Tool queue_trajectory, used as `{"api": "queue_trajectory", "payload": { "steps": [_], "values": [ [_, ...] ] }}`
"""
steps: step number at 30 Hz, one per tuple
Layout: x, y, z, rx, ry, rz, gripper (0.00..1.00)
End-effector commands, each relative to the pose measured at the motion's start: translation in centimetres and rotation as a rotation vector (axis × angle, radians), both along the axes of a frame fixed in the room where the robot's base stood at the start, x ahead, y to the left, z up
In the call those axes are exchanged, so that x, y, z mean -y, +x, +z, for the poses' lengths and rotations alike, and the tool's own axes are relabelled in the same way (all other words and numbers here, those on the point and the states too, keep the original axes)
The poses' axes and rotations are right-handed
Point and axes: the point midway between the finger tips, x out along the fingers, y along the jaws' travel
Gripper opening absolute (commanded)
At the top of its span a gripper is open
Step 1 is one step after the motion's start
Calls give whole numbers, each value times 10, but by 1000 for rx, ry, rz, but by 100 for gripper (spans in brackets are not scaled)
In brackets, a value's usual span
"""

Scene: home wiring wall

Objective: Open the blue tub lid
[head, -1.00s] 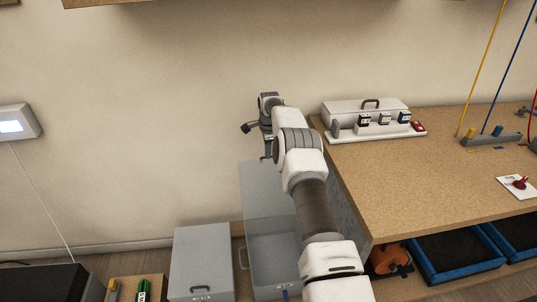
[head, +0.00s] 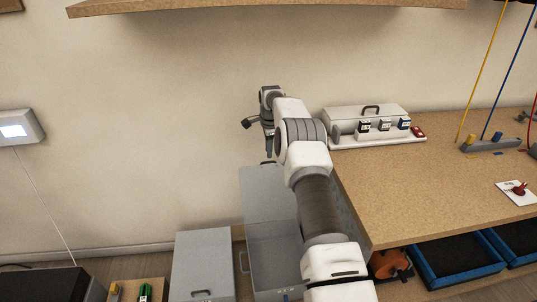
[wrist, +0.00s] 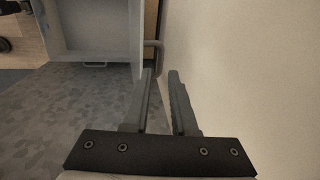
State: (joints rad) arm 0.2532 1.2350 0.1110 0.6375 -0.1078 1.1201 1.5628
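In the head view the tub (head: 276,262) is a grey box on the floor left of the bench, with a small blue mark low on its front. Its grey lid (head: 268,195) stands raised at the back, near the wall, and part of the inside shows. My arm hides the tub's right side. My gripper (head: 268,152) is above the lid's top edge, pointing down. In the wrist view its two fingers (wrist: 163,75) are apart with nothing clearly between them. A grey loop handle (wrist: 157,50) is beside the left fingertip; I cannot tell whether they touch.
A closed grey box (head: 203,265) with a handle stands left of the tub. The wooden bench (head: 430,185) is close on the right of my arm and carries a white case (head: 367,118). The wall is close behind, and a shelf (head: 270,8) hangs above.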

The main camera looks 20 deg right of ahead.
Motion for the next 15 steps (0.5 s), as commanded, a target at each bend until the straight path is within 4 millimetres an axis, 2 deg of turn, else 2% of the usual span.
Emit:
{"api": "queue_trajectory", "payload": {
  "steps": [1, 6, 12, 15],
  "values": [
    [0, -2, 19, 3, -3, 1, 25],
    [-2, -8, 61, 3, -2, 1, 25],
    [-3, -15, 102, 2, -1, 1, 25],
    [-4, -17, 116, 2, -1, 1, 25]
  ]
}}
